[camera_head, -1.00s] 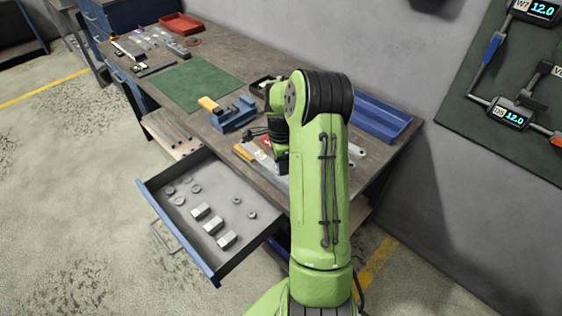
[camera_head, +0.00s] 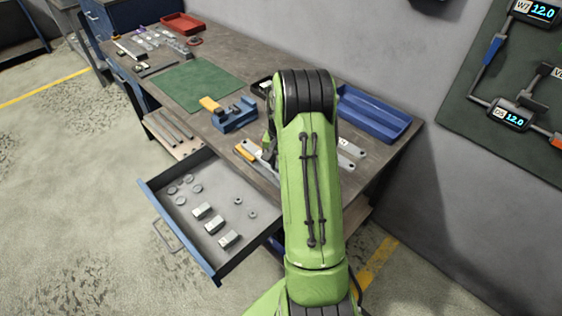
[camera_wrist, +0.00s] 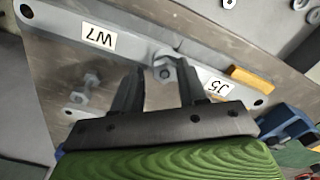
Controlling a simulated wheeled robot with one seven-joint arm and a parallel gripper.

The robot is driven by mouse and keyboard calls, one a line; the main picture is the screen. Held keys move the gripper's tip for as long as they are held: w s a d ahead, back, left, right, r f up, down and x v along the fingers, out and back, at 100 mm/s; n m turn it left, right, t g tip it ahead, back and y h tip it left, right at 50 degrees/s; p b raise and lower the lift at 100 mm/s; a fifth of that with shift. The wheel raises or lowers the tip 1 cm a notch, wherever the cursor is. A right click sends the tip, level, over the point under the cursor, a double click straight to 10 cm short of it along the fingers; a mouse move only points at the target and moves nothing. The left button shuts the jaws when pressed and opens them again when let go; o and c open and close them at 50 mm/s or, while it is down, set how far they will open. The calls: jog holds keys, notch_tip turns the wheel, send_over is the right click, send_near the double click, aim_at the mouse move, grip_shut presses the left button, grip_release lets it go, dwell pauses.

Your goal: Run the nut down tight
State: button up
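In the wrist view, a grey metal bar labelled W7 (camera_wrist: 98,39) runs diagonally, with a hole at its far left end. A piece labelled J5 (camera_wrist: 216,86) lies to its right, with a hole near its end. A small hex-like nut (camera_wrist: 163,72) shows where the two pieces meet. My gripper (camera_wrist: 161,67) is open, its two dark fingers pointing at this spot with the nut in the gap between them. I cannot tell the height left above it, or whether the fingers touch it. In the head view my arm hides most of the gripper and this work.
An open drawer (camera_head: 166,217) holds several nuts or washers and three pale blocks. A blue vise-like fixture (camera_head: 233,117), a green mat (camera_head: 195,85), a blue tray (camera_head: 375,115) and a red tray (camera_head: 181,23) are on the bench. A yellow-handled tool (camera_head: 245,152) lies beside my arm.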

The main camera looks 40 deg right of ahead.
jog(key=n, duration=1.1)
grip_shut()
